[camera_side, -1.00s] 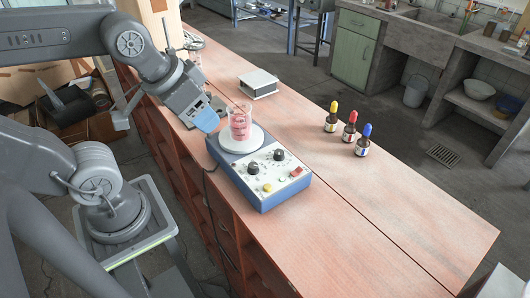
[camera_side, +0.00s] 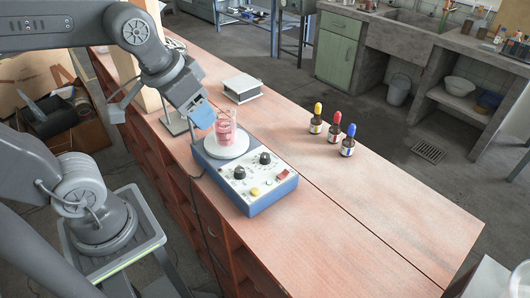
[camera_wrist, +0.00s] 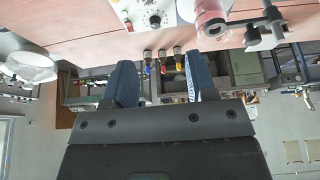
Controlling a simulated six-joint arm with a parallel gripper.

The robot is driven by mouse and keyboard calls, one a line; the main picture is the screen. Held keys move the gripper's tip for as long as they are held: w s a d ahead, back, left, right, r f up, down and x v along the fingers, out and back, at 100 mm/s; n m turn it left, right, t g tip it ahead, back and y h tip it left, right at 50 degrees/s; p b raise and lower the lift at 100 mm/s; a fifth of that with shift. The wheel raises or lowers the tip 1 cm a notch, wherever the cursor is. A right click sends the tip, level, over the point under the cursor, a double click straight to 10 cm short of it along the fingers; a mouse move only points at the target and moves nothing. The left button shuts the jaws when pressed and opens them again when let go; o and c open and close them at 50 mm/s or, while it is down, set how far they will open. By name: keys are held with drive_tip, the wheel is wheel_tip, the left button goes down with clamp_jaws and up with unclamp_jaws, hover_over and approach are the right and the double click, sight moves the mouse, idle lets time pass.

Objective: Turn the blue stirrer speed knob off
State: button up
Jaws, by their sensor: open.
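The blue-bodied stirrer (camera_side: 255,203) stands on the bench. Its white panel carries two black knobs, a left one (camera_side: 240,173) and a right one (camera_side: 265,158); I see no blue knob. A beaker of pink liquid (camera_side: 226,135) stands on its white plate (camera_side: 222,151). My gripper (camera_side: 203,117) has blue fingers and hangs just behind and left of the beaker, apart from the knobs. In the wrist view my gripper (camera_wrist: 161,78) is open with nothing between the fingers, and a black knob (camera_wrist: 154,20) shows at the top. Whether a finger touches the beaker I cannot tell.
A yellow button (camera_side: 255,192) and a red switch (camera_side: 282,175) are on the panel. Bottles with yellow (camera_side: 317,120), red (camera_side: 335,128) and blue (camera_side: 348,143) caps stand to the right. The front right bench is clear.

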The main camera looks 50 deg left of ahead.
drive_tip(key=w+d+g, duration=0.1)
drive_tip(key=w+g, duration=0.2)
drive_tip(key=w, duration=0.5)
drive_tip(key=g, duration=0.2)
approach(265, 155)
drive_tip(key=shift+n, duration=0.3)
wheel_tip(265, 155, down, 9)
drive_tip(key=shift+s+f, duration=0.1)
drive_tip(key=shift+s, duration=0.05)
drive_tip(key=c, duration=0.9)
